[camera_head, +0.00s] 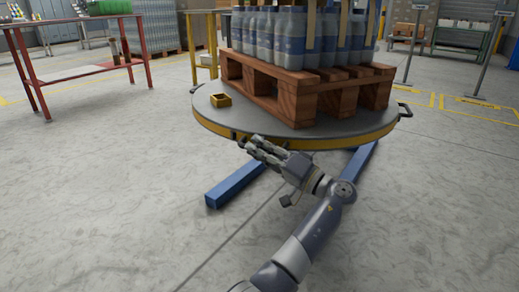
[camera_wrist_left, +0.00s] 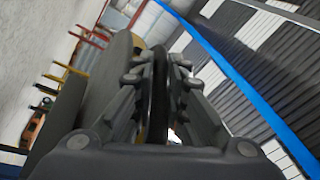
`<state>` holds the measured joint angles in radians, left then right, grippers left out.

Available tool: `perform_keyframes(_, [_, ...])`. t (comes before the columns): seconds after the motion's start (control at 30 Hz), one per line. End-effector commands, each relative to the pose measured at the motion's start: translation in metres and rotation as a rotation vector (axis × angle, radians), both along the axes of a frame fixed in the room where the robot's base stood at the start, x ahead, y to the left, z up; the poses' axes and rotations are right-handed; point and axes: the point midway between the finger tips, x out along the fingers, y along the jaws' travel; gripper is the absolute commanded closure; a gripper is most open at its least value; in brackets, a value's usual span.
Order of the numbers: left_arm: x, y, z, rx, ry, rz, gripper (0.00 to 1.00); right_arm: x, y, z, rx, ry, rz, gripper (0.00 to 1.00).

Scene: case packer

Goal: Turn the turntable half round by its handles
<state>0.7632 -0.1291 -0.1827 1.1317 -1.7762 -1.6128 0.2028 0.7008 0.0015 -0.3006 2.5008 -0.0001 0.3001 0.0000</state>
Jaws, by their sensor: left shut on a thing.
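The turntable (camera_head: 222,127) is a round grey disc with a yellow rim, low over the floor. It bears a wooden pallet (camera_head: 298,100) stacked with blue-labelled bottles (camera_head: 290,38). A dark handle (camera_head: 404,110) sticks out at its right edge, and another handle (camera_head: 195,89) shows at its left edge. My left gripper (camera_head: 254,144) is at the front rim, shut on a handle. In the left wrist view the dark handle bar (camera_wrist_left: 158,95) runs between the two fingers. The fingers hide part of this handle in the head view. My right gripper is in neither view.
Blue floor beams (camera_head: 235,184) stick out below the turntable. A red-framed table (camera_head: 80,72) stands at the left. The concrete floor in front is clear.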

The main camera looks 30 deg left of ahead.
Motion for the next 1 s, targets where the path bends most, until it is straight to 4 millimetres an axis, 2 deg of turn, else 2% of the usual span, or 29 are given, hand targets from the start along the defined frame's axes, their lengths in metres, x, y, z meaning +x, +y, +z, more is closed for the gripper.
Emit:
perform_keyframes(0.03, [0.001, 0.001, 0.001, 0.0, -0.001, -0.002, 0.85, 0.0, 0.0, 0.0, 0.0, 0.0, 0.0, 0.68])
perform_keyframes(0.07, [0.001, 0.001, 0.001, 0.0, -0.001, -0.002, 0.79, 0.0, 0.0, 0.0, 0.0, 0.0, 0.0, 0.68])
perform_keyframes(0.47, [0.0, -0.003, -0.001, 0.0, 0.0, -0.002, 0.79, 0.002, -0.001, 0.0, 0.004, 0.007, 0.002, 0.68])
perform_keyframes(0.57, [-0.001, -0.014, -0.003, 0.0, 0.001, -0.004, 0.79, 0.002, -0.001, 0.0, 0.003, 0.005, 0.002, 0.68])
perform_keyframes(1.0, [-0.01, -0.099, -0.021, -0.001, 0.002, -0.004, 0.79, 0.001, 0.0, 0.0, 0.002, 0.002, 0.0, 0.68])
